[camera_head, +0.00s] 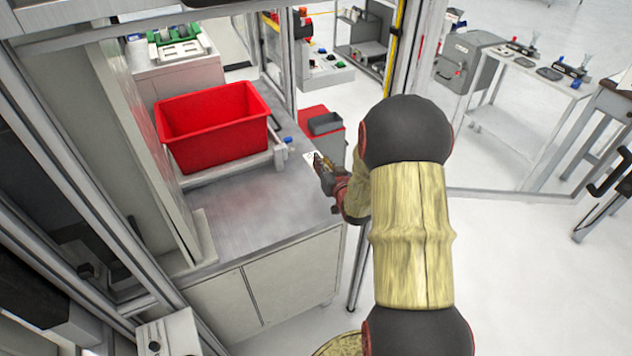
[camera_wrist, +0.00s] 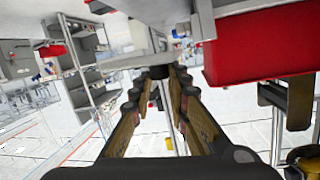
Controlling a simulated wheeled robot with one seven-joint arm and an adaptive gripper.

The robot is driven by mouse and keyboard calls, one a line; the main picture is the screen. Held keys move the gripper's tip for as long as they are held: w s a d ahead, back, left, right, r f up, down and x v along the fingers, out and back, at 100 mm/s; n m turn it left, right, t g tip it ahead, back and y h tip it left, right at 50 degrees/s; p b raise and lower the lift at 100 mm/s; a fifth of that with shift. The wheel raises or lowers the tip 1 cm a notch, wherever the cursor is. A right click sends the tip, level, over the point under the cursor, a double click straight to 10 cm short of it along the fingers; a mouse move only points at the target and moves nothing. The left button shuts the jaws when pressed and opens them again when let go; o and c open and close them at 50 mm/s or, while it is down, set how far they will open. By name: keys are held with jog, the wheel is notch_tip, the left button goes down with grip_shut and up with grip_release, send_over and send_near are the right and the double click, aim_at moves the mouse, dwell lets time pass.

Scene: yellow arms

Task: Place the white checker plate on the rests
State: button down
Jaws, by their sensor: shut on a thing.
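The white checker plate (camera_head: 310,158) shows in the head view as a small pale piece with dark marks at the tip of my gripper (camera_head: 319,165). My gripper is shut on it, beside the right edge of the grey metal worktop. I cannot tell the rests for sure; a pale rail frame (camera_head: 228,169) lies on the worktop along the front of the red bin.
The red bin (camera_head: 212,125) stands on the worktop (camera_head: 262,205); it also shows in the wrist view (camera_wrist: 262,48). A grey upright panel (camera_head: 130,140) borders the worktop on the left. A red box with a grey tray (camera_head: 325,124) is behind.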

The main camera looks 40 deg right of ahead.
jog(key=s+a+r+b, duration=0.1)
jog(key=s+a+r, duration=0.1)
jog(key=s+a, duration=0.7)
jog(key=b, duration=0.4)
send_over(313, 191)
jog(key=f, duration=0.9)
jog(key=shift+s+a+f, duration=0.2)
jog(key=shift+a, duration=0.05)
jog(key=shift+w+d+f+b, duration=0.15)
jog(key=shift+w+f+b, duration=0.15)
jog(key=shift+f, duration=0.1)
jog(key=shift+f+b, duration=0.65)
jog(key=shift+f, duration=0.75)
jog(key=shift+f, duration=0.2)
jog(key=c, duration=1.7)
grip_release()
jog(key=shift+s, duration=0.1)
